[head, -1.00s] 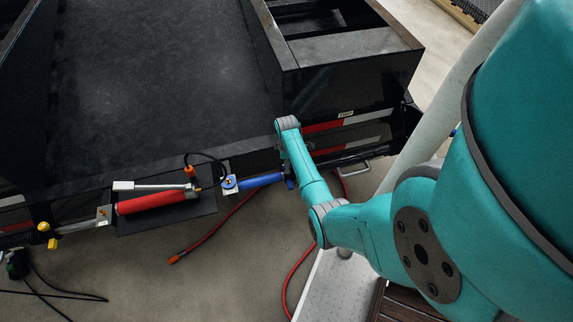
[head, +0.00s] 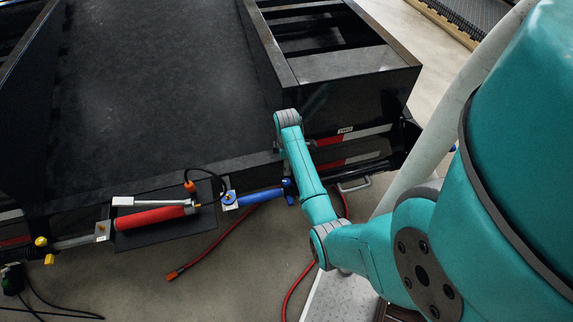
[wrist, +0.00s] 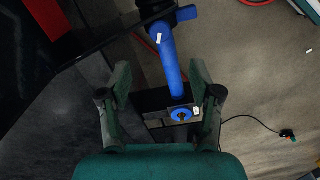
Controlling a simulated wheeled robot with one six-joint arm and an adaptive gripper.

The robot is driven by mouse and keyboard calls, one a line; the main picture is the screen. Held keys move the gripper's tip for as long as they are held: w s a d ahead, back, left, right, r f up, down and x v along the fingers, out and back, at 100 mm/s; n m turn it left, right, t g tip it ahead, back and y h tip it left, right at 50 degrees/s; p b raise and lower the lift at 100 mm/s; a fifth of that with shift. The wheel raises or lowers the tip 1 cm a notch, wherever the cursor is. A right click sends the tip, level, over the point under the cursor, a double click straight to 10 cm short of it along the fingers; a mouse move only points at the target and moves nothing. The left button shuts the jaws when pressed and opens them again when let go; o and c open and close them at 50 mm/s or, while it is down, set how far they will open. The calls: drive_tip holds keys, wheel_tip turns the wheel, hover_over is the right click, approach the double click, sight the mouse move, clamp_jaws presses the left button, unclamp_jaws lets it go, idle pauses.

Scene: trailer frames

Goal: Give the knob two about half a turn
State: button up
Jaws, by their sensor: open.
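Which part is knob two I cannot tell. A blue bar (head: 262,196) lies low at the trailer's edge, with a blue end fitting (head: 289,190) and a round blue piece on a metal plate (head: 229,198). In the wrist view, the blue bar (wrist: 167,60) and the round blue piece (wrist: 181,114) show between the fingers of my gripper (wrist: 160,68). My gripper is open and empty. In the head view it is hidden by my arm.
A red cylinder (head: 155,217) with a grey bar sits on a black plate to the left. A red hose (head: 212,243) and dark cables (head: 50,310) lie on the floor. The black trailer deck (head: 150,90) and a raised frame (head: 350,65) bound the space.

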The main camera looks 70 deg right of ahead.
sight(287, 182)
wheel_tip(287, 182, down, 13)
drive_tip(key=n, duration=0.4)
drive_tip(key=shift+r+n, duration=0.15)
drive_tip(key=shift+n, duration=0.15)
idle(0.3)
drive_tip(key=c, duration=1.1)
drive_tip(key=shift+c, duration=0.2)
